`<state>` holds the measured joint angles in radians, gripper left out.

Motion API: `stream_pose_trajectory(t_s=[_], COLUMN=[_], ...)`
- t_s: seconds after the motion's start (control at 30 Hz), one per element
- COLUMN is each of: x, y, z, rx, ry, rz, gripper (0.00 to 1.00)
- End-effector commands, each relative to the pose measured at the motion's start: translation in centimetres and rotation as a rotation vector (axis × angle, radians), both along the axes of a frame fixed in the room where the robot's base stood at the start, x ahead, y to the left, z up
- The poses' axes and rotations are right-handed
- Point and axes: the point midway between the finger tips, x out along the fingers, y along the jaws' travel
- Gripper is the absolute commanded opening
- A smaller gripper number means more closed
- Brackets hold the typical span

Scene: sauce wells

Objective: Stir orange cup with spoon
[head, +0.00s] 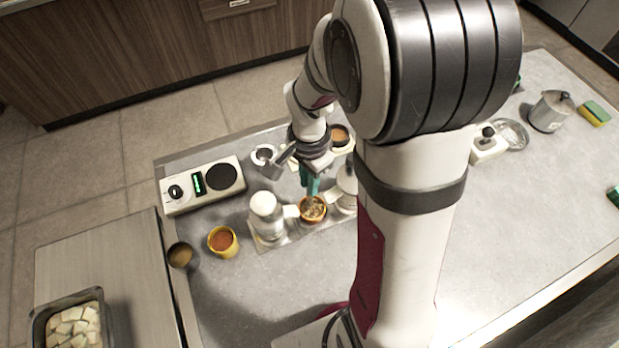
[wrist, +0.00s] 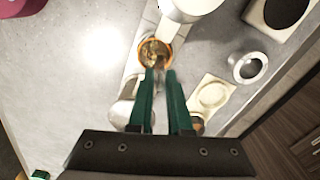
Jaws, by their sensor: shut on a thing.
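The orange cup (head: 312,213) stands upright between two white containers, with brown, lumpy contents. In the wrist view the orange cup (wrist: 142,56) is just beyond my fingertips. My gripper (head: 311,188) has green fingers and points down at the cup's mouth. In the wrist view my gripper (wrist: 160,72) has its tips close together, shut on the spoon at the cup's rim. The spoon is mostly hidden by the fingers and the contents, and I cannot tell how deep it sits.
White containers (head: 265,216) (head: 346,186) stand close on both sides of the cup. A yellow cup (head: 222,242) with red contents and a small dark cup (head: 180,255) are at left. A device with a green display (head: 202,187) is behind them.

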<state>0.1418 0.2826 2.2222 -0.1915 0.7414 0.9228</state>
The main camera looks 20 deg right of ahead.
Motion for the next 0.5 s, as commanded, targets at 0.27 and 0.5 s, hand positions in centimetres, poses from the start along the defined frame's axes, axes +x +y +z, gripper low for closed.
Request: stream_pose_trajectory(t_s=[0.27, 0.5], x=[0.1, 0.1], y=[0.0, 0.0], z=[0.4, 3.0], rx=[0.0, 0.0], ry=[-0.003, -0.003], rz=[0.0, -0.001], gripper=[0.0, 0.0])
